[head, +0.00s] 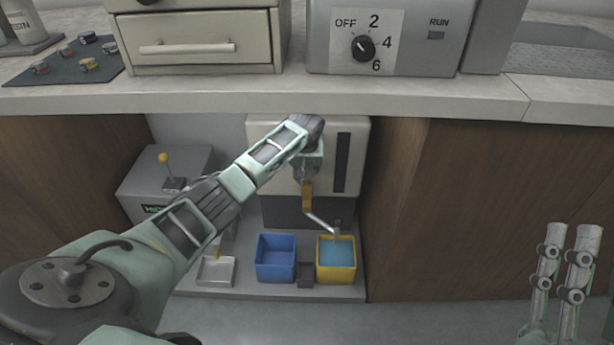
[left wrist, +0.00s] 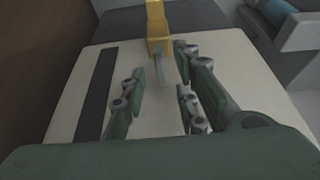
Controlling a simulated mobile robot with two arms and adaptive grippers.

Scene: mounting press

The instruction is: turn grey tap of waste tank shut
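The pale waste tank (head: 355,135) stands under the counter with a dark vertical strip on its front. A brass tap body (head: 307,196) sits on its front, and a thin silver pipe slants from it towards the yellow bin (head: 350,276). My left gripper (head: 310,168) is in front of the tank, just above the brass body, and hides part of the tap. In the left wrist view, the brass body (left wrist: 156,22) has a grey lever (left wrist: 160,66) between my left gripper's spread fingers (left wrist: 158,80); contact is unclear. My right gripper (head: 570,235) is empty, its fingers apart.
The yellow bin holds blue liquid. A blue bin (head: 275,277) stands to its left, and a grey box (head: 150,185) with a yellow-knobbed lever is further left. The counter edge (head: 250,104) hangs above my left arm. Brown cabinet panels (head: 480,200) close in the opening on both sides.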

